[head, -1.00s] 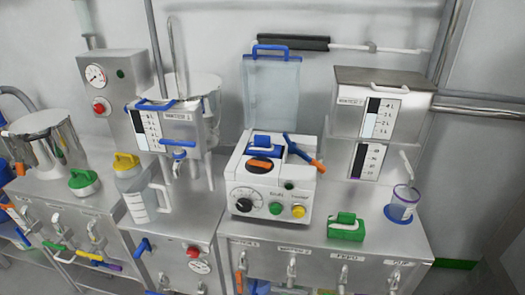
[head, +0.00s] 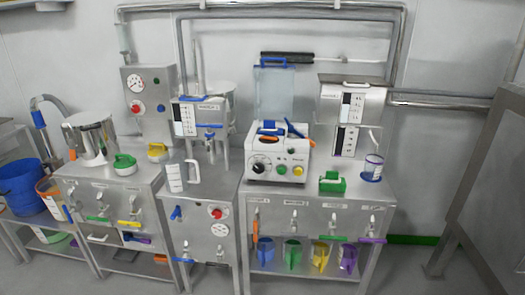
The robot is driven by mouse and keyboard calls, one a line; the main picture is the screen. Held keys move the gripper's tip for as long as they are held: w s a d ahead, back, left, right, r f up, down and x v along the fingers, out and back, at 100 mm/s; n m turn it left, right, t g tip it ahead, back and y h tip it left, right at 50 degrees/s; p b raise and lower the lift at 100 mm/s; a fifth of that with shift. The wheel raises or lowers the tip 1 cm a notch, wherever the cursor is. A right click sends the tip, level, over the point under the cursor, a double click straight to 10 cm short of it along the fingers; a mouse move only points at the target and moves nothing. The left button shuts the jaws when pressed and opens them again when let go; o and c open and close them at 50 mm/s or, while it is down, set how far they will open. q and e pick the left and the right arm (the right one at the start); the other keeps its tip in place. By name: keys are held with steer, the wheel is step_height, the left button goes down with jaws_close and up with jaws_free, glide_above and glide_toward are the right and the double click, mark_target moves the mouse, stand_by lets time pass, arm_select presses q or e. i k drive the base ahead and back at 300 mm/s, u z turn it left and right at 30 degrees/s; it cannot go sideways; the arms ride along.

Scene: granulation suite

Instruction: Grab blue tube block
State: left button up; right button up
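A blue block with a handle (head: 268,128) sits on top of the white machine (head: 279,157) on the right-hand bench. A blue-and-orange lever (head: 296,130) lies across the machine's top beside it. A green block with a handle (head: 332,183) of similar shape stands on the bench to the right of the machine. Neither of my grippers shows in the head view.
The right-hand bench (head: 300,192) has taps on its front and coloured jugs on a lower shelf. A clear cup (head: 373,168) stands at its right end. A large steel cabinet (head: 480,160) is at far right. Open floor shows between them.

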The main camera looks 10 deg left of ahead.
mark_target(269, 127)
steer(key=u, duration=0.95)
steer(key=i, duration=0.35)
steer(key=u, duration=0.85)
steer(key=i, duration=1)
steer(key=z, duration=0.3)
steer(key=i, duration=0.95)
steer(key=z, duration=1.35)
steer(key=i, duration=0.3)
steer(key=z, duration=0.2)
